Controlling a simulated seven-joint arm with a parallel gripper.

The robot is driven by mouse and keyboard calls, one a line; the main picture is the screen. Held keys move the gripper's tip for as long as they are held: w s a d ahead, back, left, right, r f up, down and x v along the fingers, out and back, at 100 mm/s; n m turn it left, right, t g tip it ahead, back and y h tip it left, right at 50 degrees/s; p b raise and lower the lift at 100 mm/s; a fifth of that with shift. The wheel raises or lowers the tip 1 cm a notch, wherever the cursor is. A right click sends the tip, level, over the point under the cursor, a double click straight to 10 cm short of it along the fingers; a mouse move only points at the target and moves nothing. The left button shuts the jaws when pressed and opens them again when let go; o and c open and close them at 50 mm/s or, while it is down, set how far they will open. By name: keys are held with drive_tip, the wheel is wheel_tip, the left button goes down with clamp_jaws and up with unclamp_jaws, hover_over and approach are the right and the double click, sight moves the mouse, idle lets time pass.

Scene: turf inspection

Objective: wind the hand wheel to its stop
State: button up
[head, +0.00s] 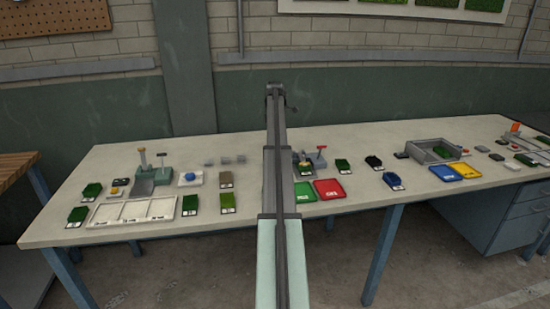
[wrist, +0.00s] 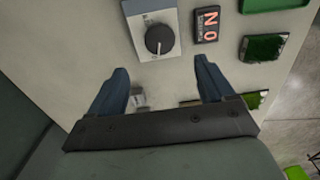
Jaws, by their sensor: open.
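No spoked hand wheel can be made out for certain in either view. In the wrist view a round black knob (wrist: 159,40) with a pale pointer mark sits on a light grey plate. My gripper (wrist: 162,74) is open and empty, its two dark blue fingers wide apart over the table. The knob lies beyond the fingertips, toward the top of the picture, apart from them. A small grey metal part (wrist: 138,97) shows beside the left finger, partly hidden. In the head view my arm runs up the middle and hides part of the bench; the gripper's jaws cannot be made out there.
The bench (head: 240,215) carries turf samples (head: 92,190), a white divided tray (head: 133,210), a blue dome (head: 189,176), a red tray (head: 329,189) and a grey box (head: 437,150). A dark panel with red-white letters (wrist: 207,24) is by the knob. A table edge lies right in the wrist view.

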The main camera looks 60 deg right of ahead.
wheel_tip(320, 180, down, 11)
drive_tip(key=shift+r, duration=0.2)
idle(0.4)
drive_tip(key=c, duration=1)
